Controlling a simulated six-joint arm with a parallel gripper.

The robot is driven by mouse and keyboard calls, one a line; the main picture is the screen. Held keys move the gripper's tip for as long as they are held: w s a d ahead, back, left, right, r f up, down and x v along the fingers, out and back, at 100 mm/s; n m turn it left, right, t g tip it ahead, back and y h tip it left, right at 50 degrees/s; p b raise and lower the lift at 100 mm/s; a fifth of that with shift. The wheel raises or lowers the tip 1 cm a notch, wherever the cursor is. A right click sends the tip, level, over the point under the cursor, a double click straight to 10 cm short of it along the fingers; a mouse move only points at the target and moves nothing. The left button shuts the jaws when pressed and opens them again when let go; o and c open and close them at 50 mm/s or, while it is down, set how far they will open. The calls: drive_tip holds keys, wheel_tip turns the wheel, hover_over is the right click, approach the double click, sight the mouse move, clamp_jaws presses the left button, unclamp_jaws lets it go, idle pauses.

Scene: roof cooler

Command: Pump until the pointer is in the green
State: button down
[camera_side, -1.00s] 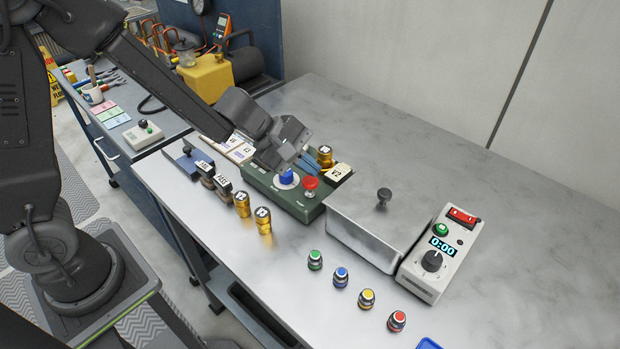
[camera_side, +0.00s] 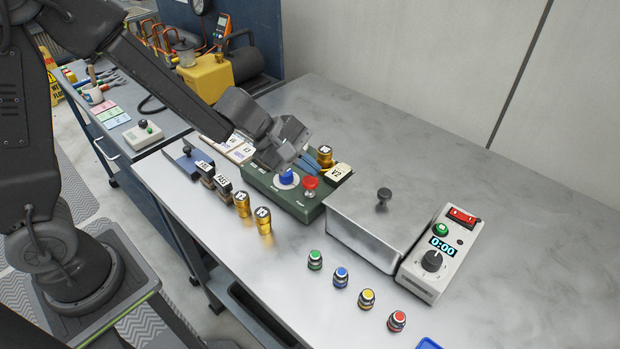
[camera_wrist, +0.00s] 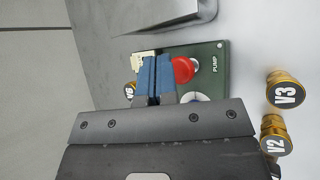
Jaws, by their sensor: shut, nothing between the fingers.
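The green control box (camera_side: 256,180) carries a red mushroom button (camera_side: 310,183) and a blue knob (camera_side: 287,177) on a white dial. In the wrist view the red button (camera_wrist: 184,70) sits beside the word PUMP on the box (camera_wrist: 214,85). My gripper (camera_side: 307,163) is shut and empty, its blue fingers over the box, just behind the button in the side view. In the wrist view the shut fingers (camera_wrist: 152,76) appear immediately left of the button; I cannot tell whether they touch it. A round gauge (camera_side: 200,5) is cut off at the top edge; its pointer is not readable.
Brass valves V2 (camera_side: 242,203) and V3 (camera_side: 264,219) stand in front of the box. A metal lidded box (camera_side: 375,225) and a timer unit (camera_side: 440,255) stand to its right. Several coloured knobs (camera_side: 341,277) line the front. The back right of the table is clear.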

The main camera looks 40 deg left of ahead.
sight(313, 182)
idle(0.3)
drive_tip(key=shift+f, duration=0.4)
drive_tip(key=shift+f, duration=1.35)
idle(1.2)
drive_tip(key=shift+r, duration=1.75)
drive_tip(key=shift+r, duration=0.1)
drive_tip(key=shift+r, duration=2.4)
